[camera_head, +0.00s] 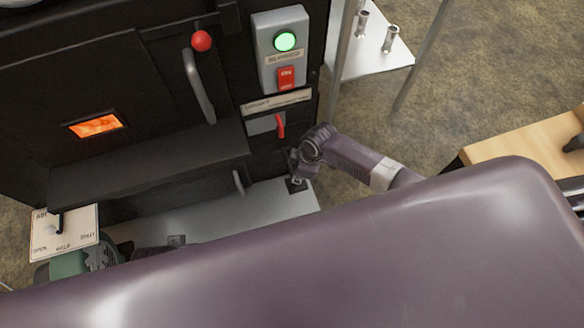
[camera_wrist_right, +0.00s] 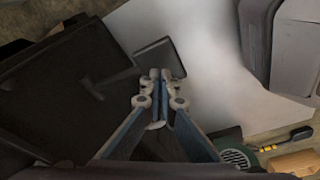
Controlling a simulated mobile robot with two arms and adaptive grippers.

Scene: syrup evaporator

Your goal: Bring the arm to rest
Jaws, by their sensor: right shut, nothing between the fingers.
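My right arm reaches in from the right in the head view, and its gripper (camera_head: 297,180) hangs low beside the black evaporator's firebox (camera_head: 150,95). It is just above the silver base plate (camera_head: 250,212), near the plate's right end. In the right wrist view the gripper's two blue-grey fingers (camera_wrist_right: 160,76) are together with nothing between them. Their tips overlap a small dark square (camera_wrist_right: 160,58) on the pale plate; I cannot tell whether they touch it. My left gripper is not seen.
A control box with a lit green button (camera_head: 285,41) and a red switch (camera_head: 286,78) sits above the right gripper, with a red lever (camera_head: 281,125) below it. A metal stand (camera_head: 370,48) and a wooden table (camera_head: 525,145) stand to the right, with open floor between.

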